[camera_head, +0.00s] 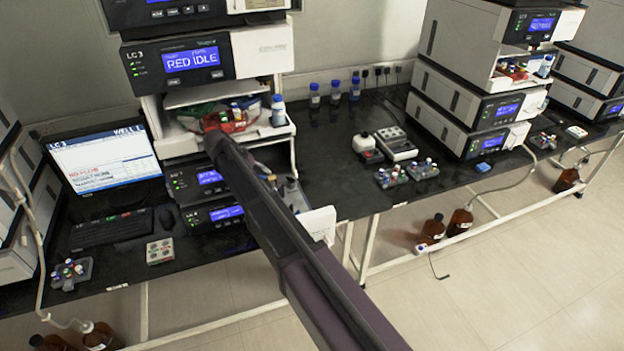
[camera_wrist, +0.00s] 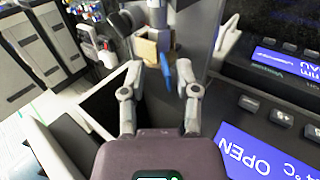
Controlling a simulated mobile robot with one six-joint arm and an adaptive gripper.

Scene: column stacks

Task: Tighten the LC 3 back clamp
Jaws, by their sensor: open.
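In the wrist view my gripper (camera_wrist: 160,66) is open, one finger on each side. A thin blue part (camera_wrist: 167,72) and a tan block (camera_wrist: 148,50) on a grey upright show beyond and between the fingertips. I see no contact with them. I cannot tell which part is the back clamp, or whether it is loose.
A display reading OPEN (camera_wrist: 255,152) and its dark panel lie close on the right in the wrist view. In the head view a monitor (camera_head: 100,160) stands left of the stack. Several blue-capped bottles (camera_head: 335,92) stand at the back, with clear black bench around them.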

